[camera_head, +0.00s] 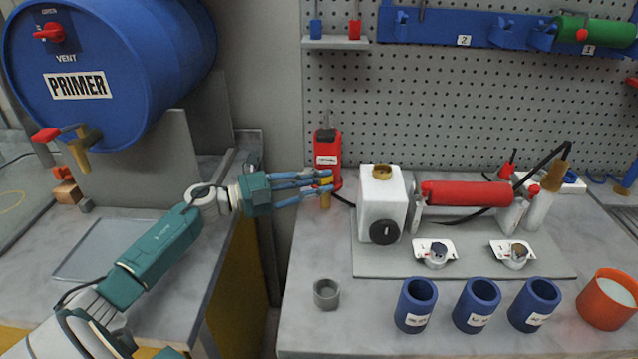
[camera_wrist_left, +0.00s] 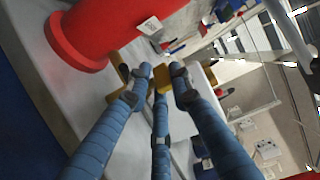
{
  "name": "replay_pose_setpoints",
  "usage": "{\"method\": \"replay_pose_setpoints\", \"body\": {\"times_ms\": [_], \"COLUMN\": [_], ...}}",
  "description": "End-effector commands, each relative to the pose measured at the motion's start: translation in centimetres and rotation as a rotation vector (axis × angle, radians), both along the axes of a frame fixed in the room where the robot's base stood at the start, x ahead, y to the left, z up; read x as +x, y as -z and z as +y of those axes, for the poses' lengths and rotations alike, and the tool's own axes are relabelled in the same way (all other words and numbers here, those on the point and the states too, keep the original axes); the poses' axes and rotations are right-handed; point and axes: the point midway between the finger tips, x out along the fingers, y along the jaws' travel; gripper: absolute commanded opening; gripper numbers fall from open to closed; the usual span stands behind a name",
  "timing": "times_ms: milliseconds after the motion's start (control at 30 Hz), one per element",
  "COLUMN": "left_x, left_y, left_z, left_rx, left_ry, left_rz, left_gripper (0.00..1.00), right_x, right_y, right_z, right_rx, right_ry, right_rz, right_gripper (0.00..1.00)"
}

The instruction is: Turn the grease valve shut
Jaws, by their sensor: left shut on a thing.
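The red grease canister (camera_head: 327,150) with a white label stands at the back left of the right-hand bench. Its red base (camera_wrist_left: 80,40) shows large in the left wrist view. A small yellow valve handle (camera_head: 326,182) is at its lower front, partly hidden by my fingers, with a brass spout (camera_head: 325,201) below. My left gripper (camera_head: 325,181) reaches in from the left and is shut on the yellow handle. In the left wrist view my blue fingers (camera_wrist_left: 160,75) close around the yellow handle (camera_wrist_left: 161,84). The handle's exact angle is hard to tell. My right gripper is not in view.
A white box (camera_head: 381,205) with a black knob and a red roller (camera_head: 466,194) stand right of the canister. A grey cup (camera_head: 326,293), three blue cups (camera_head: 415,304) and an orange cup (camera_head: 608,300) line the front. A blue PRIMER drum (camera_head: 110,60) is at left.

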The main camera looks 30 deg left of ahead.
Motion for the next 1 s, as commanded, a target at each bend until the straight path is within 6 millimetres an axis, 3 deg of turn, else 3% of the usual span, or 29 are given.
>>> {"method": "replay_pose_setpoints", "body": {"times_ms": [67, 100, 133, 533, 1000], "left_x": [0.2, 0.3, 0.2, -0.2, -5.4], "left_y": [-1.2, -1.2, -1.2, -0.4, -0.7], "left_z": [0.3, 0.3, 0.3, 0.4, 4.1], "left_rx": [-0.009, -0.009, -0.009, -0.005, -0.004], "left_ry": [-0.008, -0.008, -0.008, -0.005, -0.005], "left_rz": [-0.017, -0.017, -0.017, -0.006, -0.009], "left_gripper": [0.00, 0.29, 0.34, 0.34, 0.34], "right_x": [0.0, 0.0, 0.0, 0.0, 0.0], "right_y": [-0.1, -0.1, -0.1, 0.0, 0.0], "right_z": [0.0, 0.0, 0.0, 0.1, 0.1], "right_rx": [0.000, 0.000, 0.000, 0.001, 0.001], "right_ry": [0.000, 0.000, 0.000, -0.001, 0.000], "right_rz": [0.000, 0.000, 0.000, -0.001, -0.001], "right_gripper": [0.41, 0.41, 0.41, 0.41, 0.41]}}
